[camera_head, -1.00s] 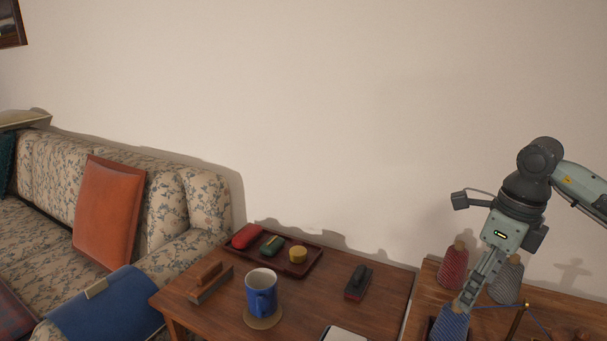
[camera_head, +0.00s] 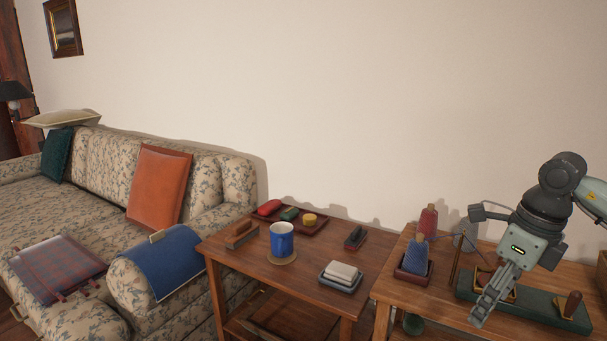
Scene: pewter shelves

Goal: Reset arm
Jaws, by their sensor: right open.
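My right gripper (camera_head: 484,312) comes in from the right side. It is open and points down over the front of the right wooden table (camera_head: 400,287), and nothing shows between its fingers. It overlaps the near-left part of a dark green base (camera_head: 540,312) in the picture; I cannot tell whether they touch. A blue thread cone (camera_head: 416,257) in a small dark tray and a red thread cone (camera_head: 428,222) stand to its left. My left gripper does not show.
A middle table (camera_head: 305,268) holds a blue mug (camera_head: 282,238) on a round coaster, a tray (camera_head: 318,230) of small things, a dark brush (camera_head: 355,238) and a dish of white blocks (camera_head: 341,276). A floral sofa (camera_head: 100,165) stands at left.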

